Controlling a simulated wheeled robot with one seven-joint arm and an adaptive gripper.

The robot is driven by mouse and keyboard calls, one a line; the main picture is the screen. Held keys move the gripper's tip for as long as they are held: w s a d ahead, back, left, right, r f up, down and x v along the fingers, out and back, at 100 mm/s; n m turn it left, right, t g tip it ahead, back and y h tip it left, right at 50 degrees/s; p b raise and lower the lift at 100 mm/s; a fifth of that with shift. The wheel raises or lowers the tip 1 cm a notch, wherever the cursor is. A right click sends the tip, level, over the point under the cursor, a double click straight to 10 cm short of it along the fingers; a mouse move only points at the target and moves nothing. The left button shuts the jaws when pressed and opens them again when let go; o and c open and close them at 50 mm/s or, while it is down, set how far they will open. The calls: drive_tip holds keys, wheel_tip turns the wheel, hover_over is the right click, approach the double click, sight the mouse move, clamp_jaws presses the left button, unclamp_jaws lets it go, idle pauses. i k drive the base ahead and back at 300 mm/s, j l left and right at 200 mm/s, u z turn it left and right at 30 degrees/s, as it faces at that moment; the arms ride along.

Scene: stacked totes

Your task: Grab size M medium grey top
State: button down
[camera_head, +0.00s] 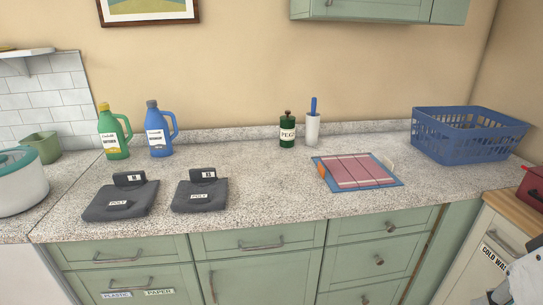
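Two folded dark grey tops lie side by side on the counter at the left. The left top (103,213) has a white label that seems to read "POLY", and a dark upright size tag (129,179) stands at its back edge. The right top (212,204) looks the same, with its own tag (203,174) behind. The letter on each tag is too small to read surely. Pale parts of my arm show at the lower right corner. My gripper's fingers cannot be made out, and both tops lie free on the counter.
Green (113,143) and blue (157,142) jugs stand behind the tops. A green canister (287,133) and a white holder with a blue handle (312,130) stand mid-back. Clear counter lies between.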

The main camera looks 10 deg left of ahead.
sight(131, 195)
drive_tip(key=u, duration=0.7)
